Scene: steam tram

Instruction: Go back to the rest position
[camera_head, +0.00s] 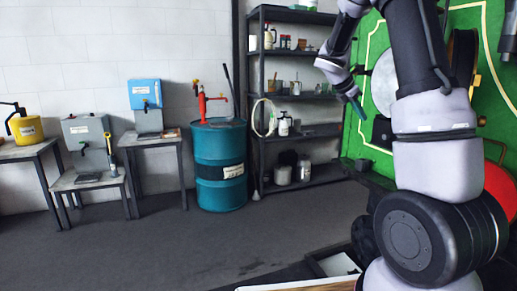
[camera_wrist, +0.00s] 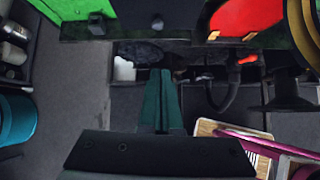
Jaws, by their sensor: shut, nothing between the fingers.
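My arm rises on the right side of the head view, and its wrist bends down to my gripper (camera_head: 357,102). The gripper hangs in front of the green tram panel (camera_head: 378,45), with the dark shelf rack behind it to the left. In the wrist view, my gripper's teal fingers (camera_wrist: 161,78) are closed together in the middle, with nothing between them. Below them in that view is the dark floor area beside the tram's underside. The gripper appears apart from everything around it.
A teal drum (camera_head: 220,165) with a red pump stands left of the shelf rack (camera_head: 300,130). Small tables (camera_head: 152,140) with cans stand farther left. The grey floor (camera_head: 190,245) in front is clear. The wrist view shows a wooden crate (camera_wrist: 205,127) and a magenta object (camera_wrist: 262,143) at lower right.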

